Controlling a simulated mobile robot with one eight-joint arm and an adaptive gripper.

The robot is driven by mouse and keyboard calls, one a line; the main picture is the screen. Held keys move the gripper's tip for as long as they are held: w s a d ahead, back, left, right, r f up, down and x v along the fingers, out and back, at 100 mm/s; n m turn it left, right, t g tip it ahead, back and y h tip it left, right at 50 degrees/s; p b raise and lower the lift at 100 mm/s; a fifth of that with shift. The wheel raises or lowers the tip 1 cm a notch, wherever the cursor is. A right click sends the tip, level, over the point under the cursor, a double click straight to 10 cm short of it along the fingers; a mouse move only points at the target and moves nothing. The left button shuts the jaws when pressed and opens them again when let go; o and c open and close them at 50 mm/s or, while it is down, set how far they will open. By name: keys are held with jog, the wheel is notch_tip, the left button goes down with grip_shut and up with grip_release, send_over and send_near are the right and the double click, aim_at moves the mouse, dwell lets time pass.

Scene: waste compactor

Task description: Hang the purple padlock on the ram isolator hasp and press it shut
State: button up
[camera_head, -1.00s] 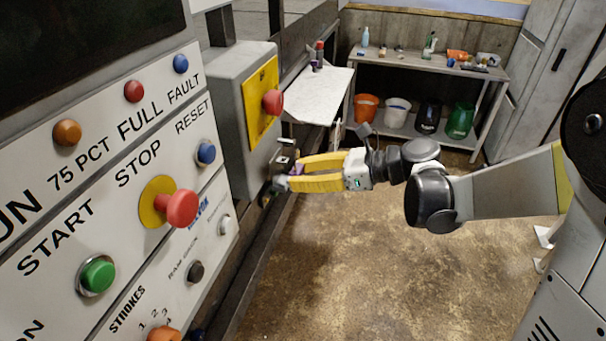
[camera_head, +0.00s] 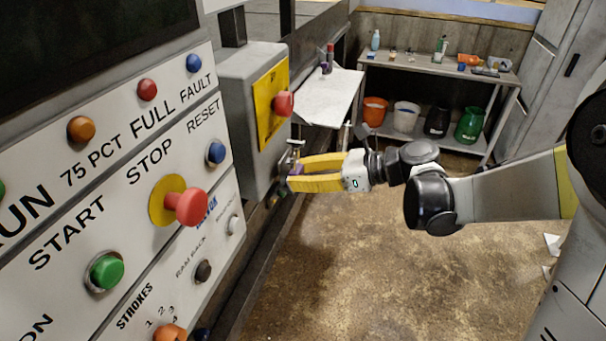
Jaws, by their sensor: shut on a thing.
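The ram isolator is a grey box (camera_head: 240,125) with a yellow plate (camera_head: 268,120) and a red knob (camera_head: 284,104), left of centre. A small metal hasp (camera_head: 287,158) sticks out at its lower right edge. My gripper (camera_head: 291,176), with yellow fingers, is at the hasp, just below it. It is shut on the purple padlock (camera_head: 298,169), of which only a small purple patch shows between the fingertips. The fingers hide most of the padlock. I cannot tell whether its shackle is through the hasp or whether it is open.
The control panel (camera_head: 130,200) with a red stop button (camera_head: 190,207) fills the left near side. A white table (camera_head: 330,97) with a purple and red item stands behind the box. A shelf bench (camera_head: 440,68) with bottles and buckets is at the back.

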jog(key=shift+w+a, duration=0.25)
jog(key=shift+a, duration=0.4)
jog(key=shift+f+b, duration=0.25)
jog(key=shift+b, duration=0.05)
dwell(0.4)
jog(key=o, duration=1)
jog(key=shift+o, duration=0.2)
jog(key=shift+c, duration=0.4)
jog(key=shift+s+d+r, duration=0.1)
jog(key=shift+d+r, duration=0.1)
jog(key=shift+d, duration=0.25)
jog(key=shift+p+v, duration=0.85)
jog(key=shift+v, duration=2.25)
